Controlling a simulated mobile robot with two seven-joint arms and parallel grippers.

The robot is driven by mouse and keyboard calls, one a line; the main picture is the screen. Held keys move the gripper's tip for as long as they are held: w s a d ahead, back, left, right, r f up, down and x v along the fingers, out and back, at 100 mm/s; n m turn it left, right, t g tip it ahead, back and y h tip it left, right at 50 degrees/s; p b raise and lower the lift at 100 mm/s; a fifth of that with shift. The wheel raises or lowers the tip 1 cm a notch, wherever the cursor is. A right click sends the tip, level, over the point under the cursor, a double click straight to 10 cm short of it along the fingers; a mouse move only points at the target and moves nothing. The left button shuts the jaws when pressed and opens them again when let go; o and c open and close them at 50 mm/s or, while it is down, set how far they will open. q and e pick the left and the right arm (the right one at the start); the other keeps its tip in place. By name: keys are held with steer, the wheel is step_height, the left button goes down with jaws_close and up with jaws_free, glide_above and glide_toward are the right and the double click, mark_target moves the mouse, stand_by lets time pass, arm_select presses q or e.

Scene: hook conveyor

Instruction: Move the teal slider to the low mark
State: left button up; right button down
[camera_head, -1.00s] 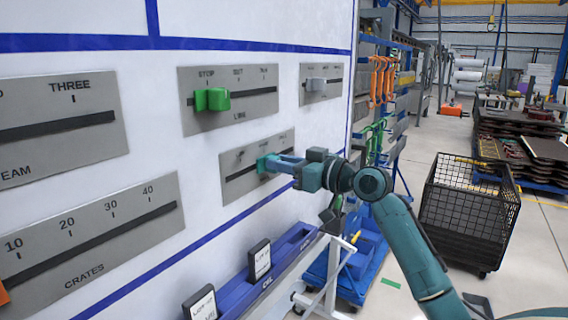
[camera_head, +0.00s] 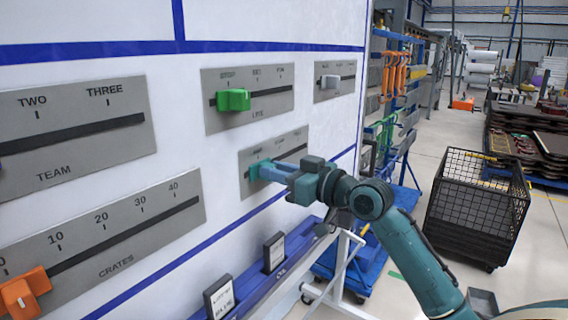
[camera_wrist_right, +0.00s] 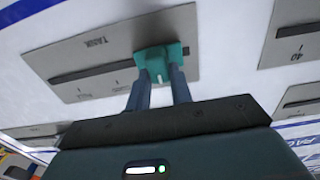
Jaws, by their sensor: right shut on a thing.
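The teal slider (camera_head: 256,171) sits near the left end of the slot in the small grey plate (camera_head: 292,146) low on the white board. The plate's mark labels are too small to read in the head view. In the wrist view any mark by the slider is hidden. My left gripper is not in view.
A green slider (camera_head: 233,100) sits on the plate above, and a grey one (camera_head: 330,81) on the upper right plate. An orange slider (camera_head: 24,292) is on the CRATES plate. A blue rail (camera_head: 262,288) with label blocks runs below. A black mesh crate (camera_head: 474,208) stands right.

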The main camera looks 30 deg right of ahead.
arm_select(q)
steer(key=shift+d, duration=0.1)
arm_select(e)
steer(key=shift+a+f, duration=0.1)
steer(key=shift+a, duration=0.1)
steer(key=c, duration=1.3)
jaws_free()
steer(key=shift+s, duration=0.15)
steer(key=shift+c, duration=0.2)
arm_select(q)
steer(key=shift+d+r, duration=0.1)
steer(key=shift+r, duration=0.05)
arm_select(e)
steer(key=shift+o, duration=0.5)
arm_select(q)
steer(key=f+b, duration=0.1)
steer(key=b, duration=0.1)
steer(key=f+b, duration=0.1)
steer(key=b, duration=0.1)
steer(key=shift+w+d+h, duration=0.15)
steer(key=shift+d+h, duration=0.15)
arm_select(e)
steer(key=v, duration=1.3)
steer(key=shift+d, duration=0.1)
